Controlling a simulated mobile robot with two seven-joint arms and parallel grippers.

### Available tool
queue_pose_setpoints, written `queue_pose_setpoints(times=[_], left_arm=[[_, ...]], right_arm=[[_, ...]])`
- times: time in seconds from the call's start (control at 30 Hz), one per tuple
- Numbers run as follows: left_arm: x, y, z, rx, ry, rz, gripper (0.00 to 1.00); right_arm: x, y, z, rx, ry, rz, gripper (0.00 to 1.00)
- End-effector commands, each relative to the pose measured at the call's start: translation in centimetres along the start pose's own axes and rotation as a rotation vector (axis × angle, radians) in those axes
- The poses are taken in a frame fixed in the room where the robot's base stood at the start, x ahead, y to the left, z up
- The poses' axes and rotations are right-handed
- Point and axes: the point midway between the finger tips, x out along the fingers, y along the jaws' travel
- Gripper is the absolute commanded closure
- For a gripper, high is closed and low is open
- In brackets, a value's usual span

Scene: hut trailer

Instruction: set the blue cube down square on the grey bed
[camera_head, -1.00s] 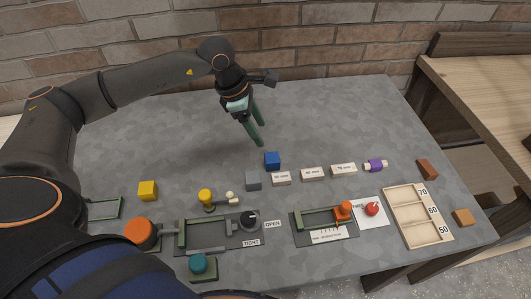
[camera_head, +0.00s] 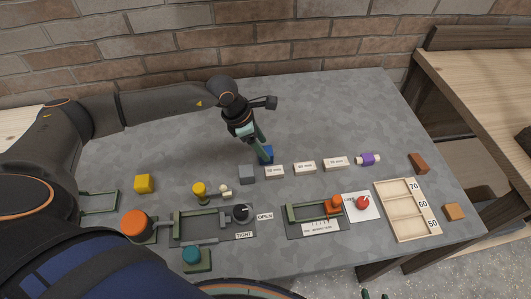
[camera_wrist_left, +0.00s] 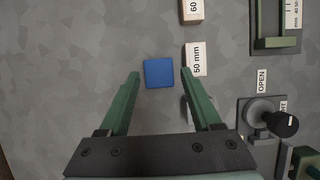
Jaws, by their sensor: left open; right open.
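The blue cube (camera_head: 268,151) stands on the table behind the row of labelled blocks, partly covered by a finger in the head view. In the left wrist view the blue cube (camera_wrist_left: 158,74) lies between the fingertips, with a gap on each side. My left gripper (camera_head: 263,157) is open, pointing down at the cube and empty. A dark grey bed (camera_head: 203,224) with a green frame and a black knob sits at the front, by the OPEN and TIGHT labels. Two green fingertips of my right gripper (camera_head: 375,294) show apart at the bottom edge.
A grey cube (camera_head: 247,174) and a 50 mm block (camera_head: 274,172) stand close in front of the blue cube. More labelled blocks and a purple piece (camera_head: 368,159) continue right. A second fixture (camera_head: 314,213) and a wooden tray (camera_head: 405,211) are at right. The table behind is clear.

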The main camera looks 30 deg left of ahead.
Motion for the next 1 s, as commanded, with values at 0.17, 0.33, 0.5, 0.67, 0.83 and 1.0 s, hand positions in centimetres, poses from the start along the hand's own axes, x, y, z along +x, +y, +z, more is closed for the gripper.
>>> queue_pose_setpoints(times=[0.17,0.33,0.5,0.67,0.83,1.0], left_arm=[[2.7,0.1,-0.3,-0.001,0.001,-0.002,0.35],[3.5,0.2,-0.3,-0.001,0.000,0.000,0.35],[3.5,0.2,-0.3,-0.001,0.000,0.000,0.35],[3.5,0.2,-0.3,-0.001,0.000,0.000,0.53],[3.5,0.2,-0.3,-0.001,0.000,0.000,0.72],[3.5,0.2,-0.3,-0.001,0.000,0.001,0.91]], right_arm=[[-0.3,0.0,-0.4,0.000,0.001,0.000,0.50],[-0.3,0.0,-0.5,0.000,0.002,0.000,0.50],[-0.3,0.0,-0.5,0.000,0.003,0.000,0.50],[-0.3,0.0,-0.6,0.000,0.004,0.000,0.50],[-0.3,0.0,-0.6,0.000,0.004,0.000,0.50],[-0.3,0.0,-0.6,0.000,0.004,0.000,0.50]])
